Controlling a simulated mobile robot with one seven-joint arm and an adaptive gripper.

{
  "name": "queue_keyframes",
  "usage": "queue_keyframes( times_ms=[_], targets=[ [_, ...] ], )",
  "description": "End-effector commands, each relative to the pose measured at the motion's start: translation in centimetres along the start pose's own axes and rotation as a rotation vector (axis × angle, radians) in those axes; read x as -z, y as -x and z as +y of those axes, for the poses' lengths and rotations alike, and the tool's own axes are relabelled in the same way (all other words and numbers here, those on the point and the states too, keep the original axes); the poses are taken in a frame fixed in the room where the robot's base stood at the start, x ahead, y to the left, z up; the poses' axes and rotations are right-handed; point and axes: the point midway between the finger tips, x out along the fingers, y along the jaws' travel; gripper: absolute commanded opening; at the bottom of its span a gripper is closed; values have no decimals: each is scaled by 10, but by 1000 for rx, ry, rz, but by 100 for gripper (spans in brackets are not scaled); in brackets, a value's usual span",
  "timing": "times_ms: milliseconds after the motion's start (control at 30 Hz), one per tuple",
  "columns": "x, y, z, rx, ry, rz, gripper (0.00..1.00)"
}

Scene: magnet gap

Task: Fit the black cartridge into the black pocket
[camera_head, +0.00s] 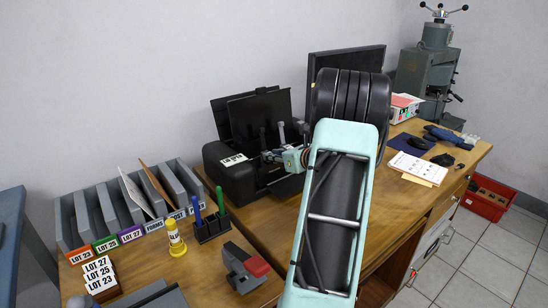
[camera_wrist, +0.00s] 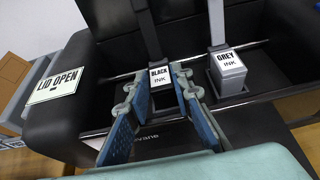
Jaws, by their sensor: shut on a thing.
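The black cartridge (camera_wrist: 160,78), with a white BLACK INK label on top, sits between the blue fingers of my gripper (camera_wrist: 162,92) in the wrist view. My gripper is shut on it, over the open bay of the black printer (camera_wrist: 62,72). In the head view, my gripper (camera_head: 292,158) reaches into the printer (camera_head: 228,182) from the right, partly behind my arm. The cartridge's lower part and the black pocket are hidden by the fingers and cartridge, so I cannot tell how deep it sits.
A grey cartridge (camera_wrist: 230,76) labelled GREY INK stands right of the black one. The printer's lid (camera_head: 262,112) is raised. A monitor (camera_head: 345,62) stands behind. A yellow bottle (camera_head: 175,240), pen holder (camera_head: 212,228) and red-topped stapler-like item (camera_head: 247,268) stand in front.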

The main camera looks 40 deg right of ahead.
Motion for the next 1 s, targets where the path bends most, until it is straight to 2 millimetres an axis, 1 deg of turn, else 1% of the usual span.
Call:
queue_keyframes(
  times_ms=[33,167,200,333,600,667,800,833,1000],
  targets=[
    [10,-2,1,-1,-3,12,0],
    [12,-2,1,-1,-5,16,0],
    [14,-2,2,-2,-5,18,24],
    [16,-3,2,-3,-7,22,38],
    [16,-3,3,-5,-5,24,38],
    [14,-2,4,-5,-5,23,38],
    [2,2,4,-7,-5,22,38],
    [0,5,4,-6,-6,22,38],
    [1,50,0,2,-6,19,38]
  ],
)
